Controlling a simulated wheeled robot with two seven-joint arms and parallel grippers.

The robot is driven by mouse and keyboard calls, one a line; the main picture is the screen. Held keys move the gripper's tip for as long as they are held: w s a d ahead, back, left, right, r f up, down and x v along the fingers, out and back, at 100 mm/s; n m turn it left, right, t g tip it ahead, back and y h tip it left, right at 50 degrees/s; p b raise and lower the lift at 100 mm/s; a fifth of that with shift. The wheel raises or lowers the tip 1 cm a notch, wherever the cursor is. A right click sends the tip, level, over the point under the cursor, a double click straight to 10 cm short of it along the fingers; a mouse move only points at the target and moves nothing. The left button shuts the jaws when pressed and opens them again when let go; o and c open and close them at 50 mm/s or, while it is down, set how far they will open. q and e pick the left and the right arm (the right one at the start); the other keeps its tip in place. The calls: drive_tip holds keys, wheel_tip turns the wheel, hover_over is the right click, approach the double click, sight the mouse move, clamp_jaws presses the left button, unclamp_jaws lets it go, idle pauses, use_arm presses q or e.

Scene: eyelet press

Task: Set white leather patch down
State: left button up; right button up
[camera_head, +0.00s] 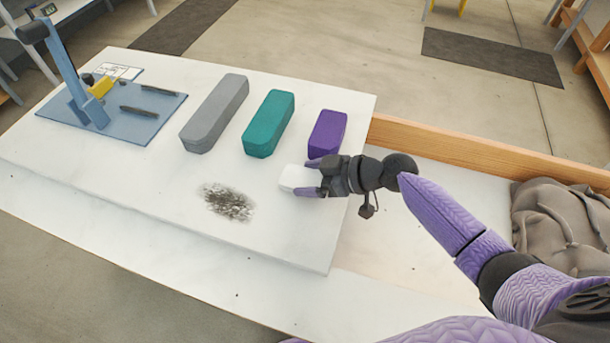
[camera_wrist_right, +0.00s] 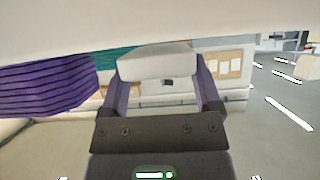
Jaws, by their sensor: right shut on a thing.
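The white leather patch (camera_head: 297,178) is a small pale block between the fingers of my right gripper (camera_head: 312,178), which is shut on it. In the head view they are over the right part of the white table, in front of the purple block. In the right wrist view the patch (camera_wrist_right: 158,62) sits between the two purple fingers of the gripper (camera_wrist_right: 163,85). I cannot tell whether the patch touches the table top. My left gripper is not in view.
A grey block (camera_head: 215,112), a teal block (camera_head: 269,123) and a purple block (camera_head: 327,133) lie in a row on the table (camera_head: 110,210). A blue press (camera_head: 85,85) stands at the far left. A dark smudge (camera_head: 228,202) marks the table left of the gripper. A grey bag (camera_head: 560,225) lies at right.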

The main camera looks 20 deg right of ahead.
drive_tip(key=shift+f, duration=0.65)
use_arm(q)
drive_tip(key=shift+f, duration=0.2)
use_arm(e)
drive_tip(key=shift+r, duration=0.1)
drive_tip(key=o, duration=1)
